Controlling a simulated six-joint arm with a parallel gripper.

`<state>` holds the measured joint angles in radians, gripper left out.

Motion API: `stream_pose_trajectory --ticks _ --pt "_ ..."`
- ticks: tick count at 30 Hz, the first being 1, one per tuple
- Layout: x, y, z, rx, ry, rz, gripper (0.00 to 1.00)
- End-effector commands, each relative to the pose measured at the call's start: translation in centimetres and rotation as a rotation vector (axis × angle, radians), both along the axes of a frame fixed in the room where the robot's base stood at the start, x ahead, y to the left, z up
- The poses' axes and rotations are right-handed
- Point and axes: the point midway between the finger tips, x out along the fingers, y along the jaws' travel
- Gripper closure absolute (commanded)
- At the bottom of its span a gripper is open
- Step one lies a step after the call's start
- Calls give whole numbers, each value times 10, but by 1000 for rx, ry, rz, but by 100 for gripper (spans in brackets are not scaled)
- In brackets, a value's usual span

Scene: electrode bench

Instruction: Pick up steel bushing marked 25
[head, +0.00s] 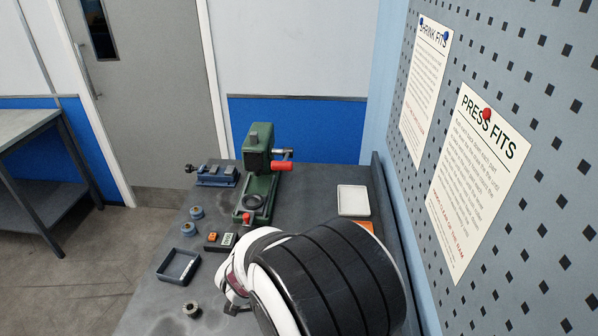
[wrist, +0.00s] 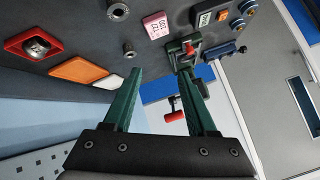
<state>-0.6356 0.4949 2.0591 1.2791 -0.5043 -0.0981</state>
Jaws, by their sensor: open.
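A grey steel bushing (head: 191,309) stands near the front left of the bench in the head view. The wrist view shows two steel bushings at its top, one at the edge (wrist: 117,11) and a smaller-looking one (wrist: 128,50) just beyond my left-hand finger. No marking is legible on any of them, so I cannot tell which is 25. My gripper (wrist: 160,72) has its two green fingers spread, with nothing between them. It is above the bench, apart from the bushings. In the head view my own arm hides most of the gripper and the bench's near right.
A green press (head: 257,175) with a red handle and a blue vise (head: 215,177) stand at the back. Blue-ringed parts (head: 196,212), an open dark tray (head: 165,277) and a white tray (head: 353,200) lie around. The wrist view shows a red tray (wrist: 12,45) and pink card (wrist: 156,25).

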Motion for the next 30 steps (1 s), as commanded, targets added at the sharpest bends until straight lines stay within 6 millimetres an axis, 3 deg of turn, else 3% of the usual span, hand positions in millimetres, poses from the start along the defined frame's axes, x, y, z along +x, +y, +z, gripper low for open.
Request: stream_pose_trajectory --ticks 1,3,7,19,24,30 --pt "1 5 -25 -96 -35 -42 43" --pt "-2 0 -46 -239 -90 -110 43" --pt "-14 -8 -65 -414 -141 -172 43" --pt "-17 -12 -136 -451 -149 -186 43" --pt "6 -22 -149 -447 -151 -189 43" --pt "9 -22 -150 -446 -151 -187 43"
